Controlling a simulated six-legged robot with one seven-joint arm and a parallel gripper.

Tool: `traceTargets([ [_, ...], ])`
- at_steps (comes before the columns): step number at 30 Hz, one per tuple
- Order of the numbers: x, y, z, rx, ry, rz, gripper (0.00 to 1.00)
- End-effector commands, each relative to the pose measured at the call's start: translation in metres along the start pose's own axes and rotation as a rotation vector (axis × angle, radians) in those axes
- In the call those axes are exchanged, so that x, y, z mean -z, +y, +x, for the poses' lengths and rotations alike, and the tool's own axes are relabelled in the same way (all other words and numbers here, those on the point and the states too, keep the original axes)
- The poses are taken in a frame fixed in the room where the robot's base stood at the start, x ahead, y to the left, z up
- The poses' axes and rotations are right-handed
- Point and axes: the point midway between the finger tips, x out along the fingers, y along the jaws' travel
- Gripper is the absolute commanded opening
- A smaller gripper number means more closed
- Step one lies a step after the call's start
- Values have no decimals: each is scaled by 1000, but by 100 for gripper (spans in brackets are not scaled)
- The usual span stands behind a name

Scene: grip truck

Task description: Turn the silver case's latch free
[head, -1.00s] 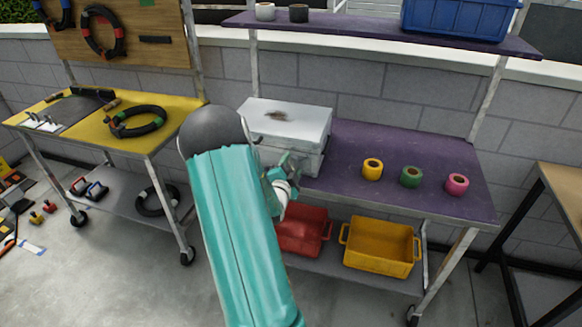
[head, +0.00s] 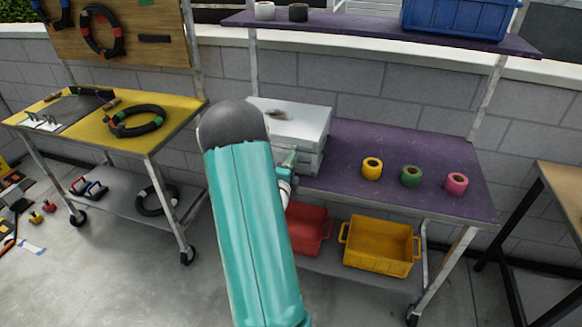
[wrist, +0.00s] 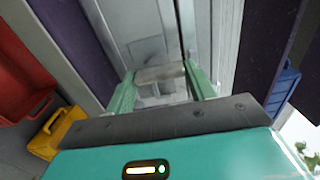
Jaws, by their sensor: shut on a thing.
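The silver case (head: 305,122) sits closed at the left end of the purple bench. My arm hides its left and lower front part. In the wrist view, the case's front (wrist: 133,28) fills the top middle. A grey latch plate (wrist: 158,73) lies between the green fingers of my gripper (wrist: 160,78), which is shut on it. In the head view my gripper (head: 288,165) shows only in part, right at the case's front. The fine shape of the latch and how far it is turned cannot be told.
Yellow, green and pink tape rolls (head: 411,176) stand on the purple bench (head: 400,145), right of the case. Red (head: 307,230) and yellow (head: 379,249) bins sit on the shelf below. A yellow cart (head: 85,120) stands to the left. An upper shelf (head: 350,35) hangs over the bench's back.

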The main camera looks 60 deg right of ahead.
Motion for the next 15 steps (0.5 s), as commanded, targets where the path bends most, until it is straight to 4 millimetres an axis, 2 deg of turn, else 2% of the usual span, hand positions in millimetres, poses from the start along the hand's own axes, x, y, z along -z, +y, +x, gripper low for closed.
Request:
traceTargets([
  [10,-2,1,-1,-3,-3,4,32],
  [11,-2,1,-1,-3,-3,4,59],
  [13,-2,1,-1,-3,-3,4,72],
  [14,-2,1,-1,-3,-3,4,76],
  [15,-1,1,-1,-2,-2,4,76],
])
